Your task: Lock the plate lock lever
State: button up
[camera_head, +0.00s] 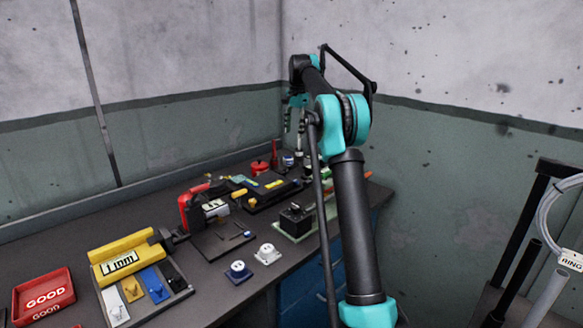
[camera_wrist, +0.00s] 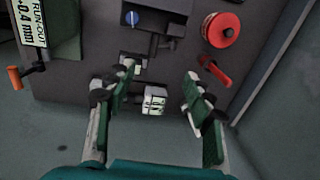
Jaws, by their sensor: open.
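My gripper (camera_wrist: 160,78) is open in the wrist view, with its two fingers spread above the bench's edge. Nothing is clamped between them. A small white block with dark marks (camera_wrist: 154,101) shows between the fingers. A red lever-like handle (camera_wrist: 217,73) lies just beyond the right fingertip. An orange handle (camera_wrist: 14,78) sticks out at the far left. I cannot tell for sure which is the plate lock lever. In the head view my gripper (camera_head: 294,110) is small, over the bench's far end, and my arm hides part of that area.
The wrist view shows a red round part (camera_wrist: 221,30), a blue knob (camera_wrist: 131,18) and a green run-out plate (camera_wrist: 60,35). In the head view the dark bench (camera_head: 80,240) holds a red tray (camera_head: 42,292), a yellow block (camera_head: 122,258) and other fixtures. Walls stand close behind.

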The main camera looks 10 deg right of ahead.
aim_at(290, 169)
jog(key=f, duration=1.1)
jog(key=w+a+f, duration=0.1)
jog(key=f, duration=0.5)
jog(key=shift+w, duration=0.1)
